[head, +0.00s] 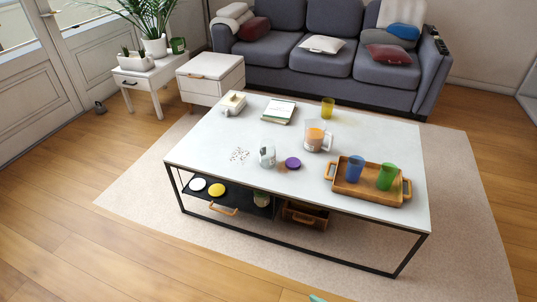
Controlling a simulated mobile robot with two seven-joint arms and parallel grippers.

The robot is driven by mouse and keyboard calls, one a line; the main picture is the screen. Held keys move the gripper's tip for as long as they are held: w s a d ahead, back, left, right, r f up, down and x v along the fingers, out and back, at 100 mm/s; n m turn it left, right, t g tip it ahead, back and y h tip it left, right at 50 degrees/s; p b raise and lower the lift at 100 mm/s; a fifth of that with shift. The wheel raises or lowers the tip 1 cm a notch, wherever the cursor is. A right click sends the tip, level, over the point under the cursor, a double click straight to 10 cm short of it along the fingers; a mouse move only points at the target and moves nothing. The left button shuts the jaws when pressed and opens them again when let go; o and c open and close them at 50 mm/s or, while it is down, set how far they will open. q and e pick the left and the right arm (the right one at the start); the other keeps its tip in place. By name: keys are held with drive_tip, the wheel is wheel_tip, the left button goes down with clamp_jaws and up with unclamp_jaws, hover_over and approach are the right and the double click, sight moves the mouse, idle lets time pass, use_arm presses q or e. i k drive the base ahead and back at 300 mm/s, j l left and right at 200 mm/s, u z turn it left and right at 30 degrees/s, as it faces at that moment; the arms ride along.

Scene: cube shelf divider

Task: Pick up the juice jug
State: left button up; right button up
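The juice jug (315,136) is a clear jug with a handle on its right side and orange juice inside. It stands upright on the white top of the coffee table (220,140), right of the middle. Neither of my grippers shows in the head view.
A purple disc (293,163) and a clear jar (267,156) are near the jug. A wooden tray (345,186) holds a blue cup (355,168) and a green cup (387,176). A yellow cup (328,107) and books (279,111) stand behind. A grey sofa (285,50) is beyond.

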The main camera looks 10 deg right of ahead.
sight(314, 129)
drive_tip(key=i+j+z, duration=0.15)
drive_tip(key=z, duration=0.3)
drive_tip(key=i+j+z, duration=0.15)
drive_tip(key=z, duration=0.35)
drive_tip(key=i+j+z, duration=0.1)
drive_tip(key=j, duration=0.2)
drive_tip(key=i+j, duration=0.1)
drive_tip(key=j, duration=0.25)
drive_tip(key=i+j+z, duration=0.15)
drive_tip(key=j, duration=0.2)
drive_tip(key=k+l, duration=0.05)
